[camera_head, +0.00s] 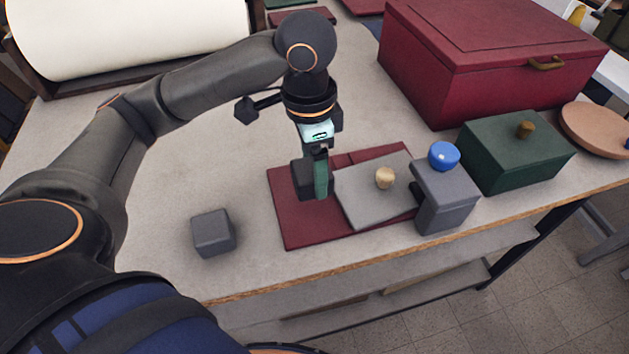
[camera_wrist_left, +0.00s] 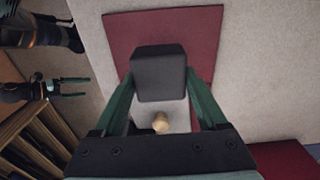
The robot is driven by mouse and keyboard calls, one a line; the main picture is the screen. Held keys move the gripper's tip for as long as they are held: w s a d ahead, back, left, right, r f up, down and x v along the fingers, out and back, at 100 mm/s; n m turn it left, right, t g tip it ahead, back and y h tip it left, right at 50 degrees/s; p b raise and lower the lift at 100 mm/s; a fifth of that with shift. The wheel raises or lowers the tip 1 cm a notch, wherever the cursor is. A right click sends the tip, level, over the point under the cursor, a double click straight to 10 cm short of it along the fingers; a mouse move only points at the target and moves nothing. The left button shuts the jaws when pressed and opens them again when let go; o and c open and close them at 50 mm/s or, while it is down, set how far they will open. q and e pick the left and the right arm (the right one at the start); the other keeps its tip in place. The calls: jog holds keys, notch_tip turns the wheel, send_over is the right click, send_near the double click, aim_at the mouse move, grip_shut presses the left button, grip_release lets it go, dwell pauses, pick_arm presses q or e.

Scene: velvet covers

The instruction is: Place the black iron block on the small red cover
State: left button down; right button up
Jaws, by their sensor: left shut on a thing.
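The black iron block (camera_head: 302,180) is a dark cube held between the green fingers of my left gripper (camera_head: 318,178); the left wrist view shows it too (camera_wrist_left: 159,73). My left gripper is shut on it from above. A flat dark red cover (camera_head: 300,231) lies on the table under the block and shows behind it in the left wrist view (camera_wrist_left: 196,22). I cannot tell whether the block touches the cover. My right gripper (camera_wrist_left: 72,88) shows small at the left of the left wrist view, its fingers apart and empty; it is not visible in the head view.
A grey plate (camera_head: 362,205) with a wooden knob (camera_head: 384,177) overlaps the cover's right part. A grey cube (camera_head: 213,232) stands left of the cover. A grey box (camera_head: 446,198) with a blue knob, a green box (camera_head: 510,155) and a large red box (camera_head: 470,60) stand to the right.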

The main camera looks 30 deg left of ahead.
pick_arm(q)
jog(key=shift+w+a+f, duration=0.15)
jog(key=shift+w+f, duration=0.1)
notch_tip(320, 180, down, 3)
jog(key=shift+w+a+f+b, duration=0.1)
jog(key=shift+w+f+b, duration=0.05)
jog(key=shift+b, duration=0.35)
jog(key=shift+f, duration=0.15)
grip_release()
jog(key=shift+f, duration=0.15)
